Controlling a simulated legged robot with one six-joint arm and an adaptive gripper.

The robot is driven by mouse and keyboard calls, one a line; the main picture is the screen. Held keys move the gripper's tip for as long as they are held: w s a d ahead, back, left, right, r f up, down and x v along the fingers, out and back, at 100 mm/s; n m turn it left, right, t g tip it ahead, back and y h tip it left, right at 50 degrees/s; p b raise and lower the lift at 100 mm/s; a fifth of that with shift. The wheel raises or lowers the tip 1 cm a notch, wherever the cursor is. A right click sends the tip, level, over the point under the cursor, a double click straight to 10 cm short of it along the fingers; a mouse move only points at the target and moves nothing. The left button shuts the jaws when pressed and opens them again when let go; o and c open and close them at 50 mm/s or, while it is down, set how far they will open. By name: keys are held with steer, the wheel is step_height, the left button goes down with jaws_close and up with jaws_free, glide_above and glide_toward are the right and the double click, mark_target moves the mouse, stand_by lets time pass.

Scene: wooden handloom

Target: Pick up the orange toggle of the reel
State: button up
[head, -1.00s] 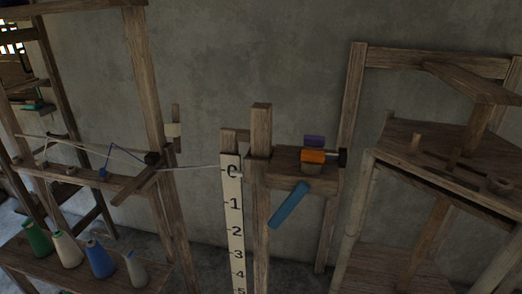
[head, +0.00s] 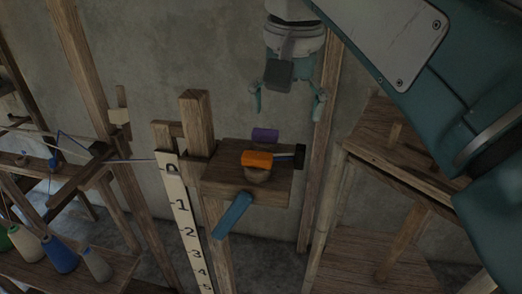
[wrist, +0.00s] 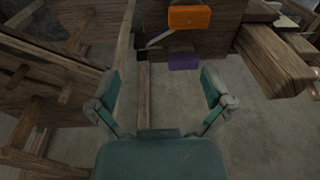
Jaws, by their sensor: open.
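The orange toggle (head: 257,159) sits on the wooden shelf of the reel (head: 225,182), beside a purple block (head: 265,135) and a dark-ended rod (head: 300,156). In the wrist view the orange toggle (wrist: 189,17) is at the top, beyond the fingertips, with the purple block (wrist: 184,62) nearer. My gripper (head: 288,108) hangs above and behind the shelf, a little right of the toggle, fingers spread and empty. In the wrist view my gripper (wrist: 160,90) shows two teal fingers wide apart, with nothing between them.
A blue handle (head: 232,215) juts from the shelf's front. A numbered white scale (head: 182,215) stands to its left. Thread cones (head: 60,254) are at lower left. A wooden frame (head: 385,150) stands right. The concrete wall (head: 210,50) is behind.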

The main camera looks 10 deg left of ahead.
steer(key=shift+g, duration=0.4)
steer(key=a+r, duration=0.1)
steer(key=a, duration=0.2)
steer(key=a+r, duration=0.1)
steer(key=a, duration=0.1)
steer(key=shift+s+r, duration=0.2)
steer(key=shift+r, duration=0.15)
glide_above(256, 154)
steer(key=f, duration=0.4)
steer(key=shift+w+a+f, duration=0.15)
steer(key=shift+w+f, duration=0.05)
steer(key=shift+w, duration=0.05)
steer(key=shift+a+f, duration=0.1)
steer(key=shift+f, duration=0.7)
steer(key=shift+s+d+f, duration=0.15)
steer(key=shift+f, duration=1)
steer(key=shift+s+d+f, duration=0.15)
steer(key=shift+f, duration=0.95)
steer(key=c, duration=0.8)
